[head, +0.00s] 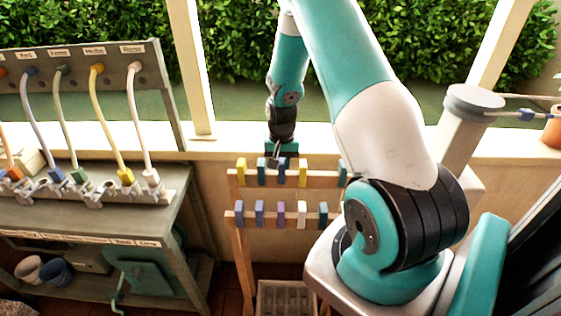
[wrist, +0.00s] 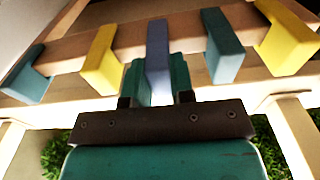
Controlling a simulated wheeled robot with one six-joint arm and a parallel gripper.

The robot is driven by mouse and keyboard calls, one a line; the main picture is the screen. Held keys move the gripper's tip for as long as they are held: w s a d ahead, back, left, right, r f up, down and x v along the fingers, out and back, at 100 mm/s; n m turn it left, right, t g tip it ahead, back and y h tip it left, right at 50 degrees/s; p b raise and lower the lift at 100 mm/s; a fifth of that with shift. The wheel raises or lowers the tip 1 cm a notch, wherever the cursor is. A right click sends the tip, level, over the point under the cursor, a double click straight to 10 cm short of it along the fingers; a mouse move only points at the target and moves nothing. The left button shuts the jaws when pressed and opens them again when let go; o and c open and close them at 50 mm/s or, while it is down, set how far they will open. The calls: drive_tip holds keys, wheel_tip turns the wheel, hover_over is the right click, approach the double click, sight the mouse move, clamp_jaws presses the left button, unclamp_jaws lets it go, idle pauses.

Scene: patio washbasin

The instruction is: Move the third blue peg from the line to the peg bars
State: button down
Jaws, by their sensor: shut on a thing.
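The peg bars are a wooden rack with an upper bar (head: 329,173) and a lower bar (head: 250,222), both carrying coloured pegs. My gripper (head: 276,160) is at the middle of the upper bar. In the wrist view my gripper (wrist: 156,85) is shut on a blue peg (wrist: 157,45), which sits over the bar (wrist: 185,40) between a yellow peg (wrist: 100,62) and a teal peg (wrist: 223,45). Whether it is fully seated I cannot tell. A blue peg (head: 526,114) hangs on the line (head: 505,112) at the right.
The lower bar holds blue, purple, white and teal pegs. A bench (head: 180,205) with coloured hoses stands at the left. A post with a round top (head: 474,97) stands at the right, behind my arm. A slatted crate (head: 285,290) is below the bars.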

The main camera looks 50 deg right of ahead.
drive_tip(key=shift+f, duration=0.3)
drive_tip(key=c, duration=0.9)
unclamp_jaws()
wheel_tip(320, 180, up, 8)
drive_tip(key=p, duration=0.5)
drive_tip(key=shift+p, duration=0.4)
